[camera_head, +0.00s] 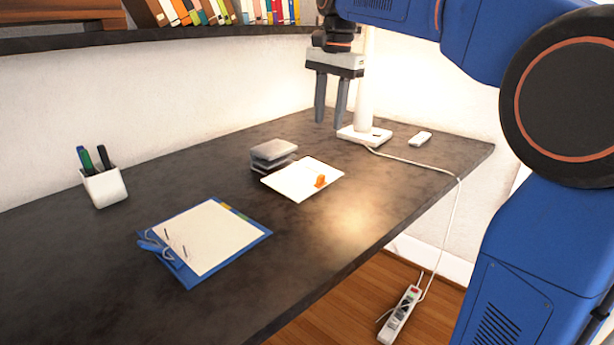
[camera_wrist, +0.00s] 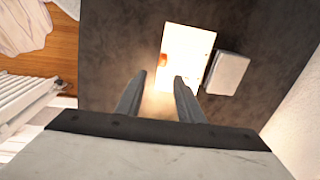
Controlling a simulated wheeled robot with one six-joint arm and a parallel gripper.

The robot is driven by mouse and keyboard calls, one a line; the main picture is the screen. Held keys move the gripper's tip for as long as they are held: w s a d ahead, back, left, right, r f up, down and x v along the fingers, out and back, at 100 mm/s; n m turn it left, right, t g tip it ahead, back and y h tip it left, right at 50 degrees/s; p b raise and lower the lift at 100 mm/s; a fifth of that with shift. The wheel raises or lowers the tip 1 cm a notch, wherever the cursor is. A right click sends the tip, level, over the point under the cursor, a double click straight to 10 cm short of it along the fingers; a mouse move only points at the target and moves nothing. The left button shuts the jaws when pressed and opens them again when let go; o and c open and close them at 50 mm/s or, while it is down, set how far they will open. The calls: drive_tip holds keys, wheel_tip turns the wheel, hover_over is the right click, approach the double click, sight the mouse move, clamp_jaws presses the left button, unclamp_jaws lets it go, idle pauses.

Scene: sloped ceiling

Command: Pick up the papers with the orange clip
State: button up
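The white papers (camera_head: 294,184) lie flat on the dark desk (camera_head: 215,165), with an orange clip (camera_head: 320,181) at their right side. In the wrist view the papers (camera_wrist: 187,45) and the orange clip (camera_wrist: 163,60) show just beyond my fingertips. My gripper (camera_head: 331,120) hangs above the desk, fingers down, behind and above the papers, near the lamp post. Its two fingers stand apart with nothing between them, as the wrist view also shows (camera_wrist: 160,84). The gripper is well clear of the papers.
A small grey stack (camera_head: 273,150) stands right beside the papers. The white lamp base (camera_head: 362,135) and a small white device (camera_head: 420,138) are at the back right. A blue clipboard binder (camera_head: 208,237) and pen cup (camera_head: 103,187) are to the left. A shelf of books (camera_head: 215,12) is above.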

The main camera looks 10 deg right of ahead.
drive_tip(key=w, duration=0.1)
hover_over(321, 176)
wheel_tip(321, 176, down, 11)
drive_tip(key=shift+f, duration=2.95)
clamp_jaws()
